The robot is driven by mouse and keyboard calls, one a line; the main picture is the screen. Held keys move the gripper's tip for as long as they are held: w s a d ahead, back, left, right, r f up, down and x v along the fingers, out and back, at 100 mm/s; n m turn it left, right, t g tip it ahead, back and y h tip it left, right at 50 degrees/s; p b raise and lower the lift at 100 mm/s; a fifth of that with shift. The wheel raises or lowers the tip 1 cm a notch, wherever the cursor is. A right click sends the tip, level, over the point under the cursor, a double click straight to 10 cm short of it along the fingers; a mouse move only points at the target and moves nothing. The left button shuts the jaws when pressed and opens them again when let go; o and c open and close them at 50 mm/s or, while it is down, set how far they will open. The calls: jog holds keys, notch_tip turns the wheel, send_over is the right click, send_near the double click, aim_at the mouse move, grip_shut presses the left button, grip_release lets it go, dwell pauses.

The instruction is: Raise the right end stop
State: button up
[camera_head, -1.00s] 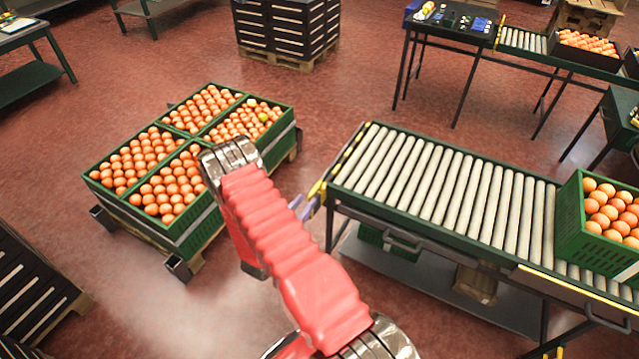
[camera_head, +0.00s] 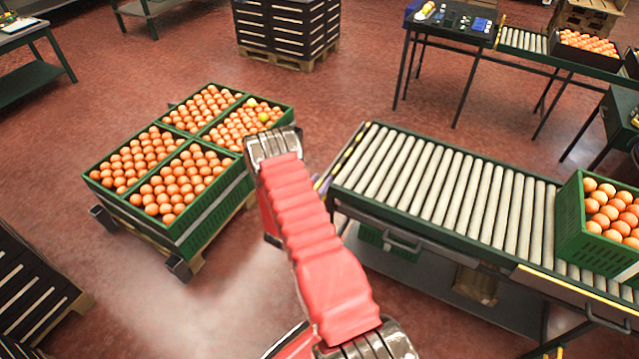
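A roller conveyor (camera_head: 440,185) with a green frame stands at the right. A yellow-and-black striped bar (camera_head: 348,155), which looks like an end stop, runs across its left end, low beside the first roller. My red arm reaches up the middle of the picture and hides part of the area left of that end. Only a small purple-grey piece of my gripper (camera_head: 322,184) shows, just past the arm's right edge and close to the near corner of the striped bar. Its fingertips are hidden, so I cannot tell whether they touch the bar or are open.
A green crate of oranges (camera_head: 570,215) sits on the conveyor's right part. Several green crates of oranges (camera_head: 190,235) stand on a pallet left of my arm. Dark stacked crates (camera_head: 285,30) and another roller table (camera_head: 520,40) are farther back. Red floor lies between.

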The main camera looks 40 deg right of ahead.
jog(key=shift+c, duration=0.4)
grip_shut()
